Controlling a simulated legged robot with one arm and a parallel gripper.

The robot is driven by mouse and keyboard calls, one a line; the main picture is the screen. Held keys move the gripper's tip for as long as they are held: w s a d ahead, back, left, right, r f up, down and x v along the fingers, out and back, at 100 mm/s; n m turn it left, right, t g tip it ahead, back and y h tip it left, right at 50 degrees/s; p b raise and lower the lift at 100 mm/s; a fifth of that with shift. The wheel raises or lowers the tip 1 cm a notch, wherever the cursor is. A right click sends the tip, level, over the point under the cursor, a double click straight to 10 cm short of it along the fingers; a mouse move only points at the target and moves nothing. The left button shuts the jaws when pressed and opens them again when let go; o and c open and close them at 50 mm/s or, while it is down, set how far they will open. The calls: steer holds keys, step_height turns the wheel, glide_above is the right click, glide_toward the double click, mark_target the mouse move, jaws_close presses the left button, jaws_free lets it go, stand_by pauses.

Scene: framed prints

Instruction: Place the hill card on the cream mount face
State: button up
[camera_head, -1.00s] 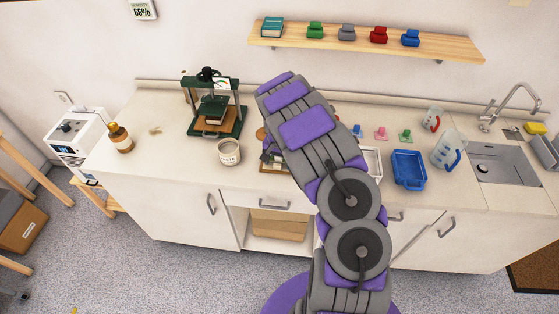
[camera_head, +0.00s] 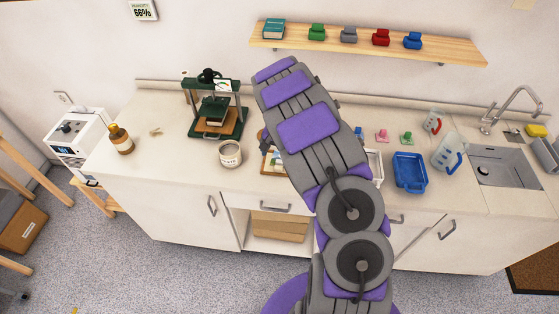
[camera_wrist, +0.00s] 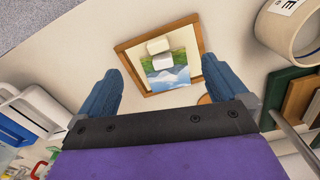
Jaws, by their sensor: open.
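The hill card (camera_wrist: 168,77), printed with green hills and a pale blue-white peak, lies inside a wooden frame (camera_wrist: 199,33) in the wrist view. A cream strip, the mount face (camera_wrist: 135,58), shows around part of it. A pale blocky tab (camera_wrist: 158,45) stands up over the card. My gripper (camera_wrist: 160,64) is open, with its blue fingers apart on either side of the frame, and nothing is between them that it holds. The near edge of the frame is partly hidden. In the head view my arm covers most of the frame and all of the gripper.
A white tub (camera_head: 230,154) and a green press (camera_head: 213,110) stand left of the frame. A brown bottle (camera_head: 121,139) is farther left. A blue tray (camera_head: 410,172) and a jug (camera_head: 449,151) stand right of my arm. A shelf (camera_head: 365,45) hangs behind.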

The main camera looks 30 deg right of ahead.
steer(key=s+a+r+n, duration=0.1)
steer(key=s+a+r, duration=0.2)
steer(key=s+r, duration=0.45)
steer(key=s+a+r+n, duration=0.15)
steer(key=s+r, duration=0.35)
steer(key=r, duration=0.6)
steer(key=s+a+r+n, duration=0.2)
steer(key=s+a, duration=0.3)
steer(key=s, duration=0.8)
steer(key=s+a+r+n+g, duration=0.1)
steer(key=s+a+n, duration=0.3)
steer(key=s, duration=1)
steer(key=a+r, duration=0.1)
steer(key=a, duration=0.1)
steer(key=shift+a+g+p, duration=0.3)
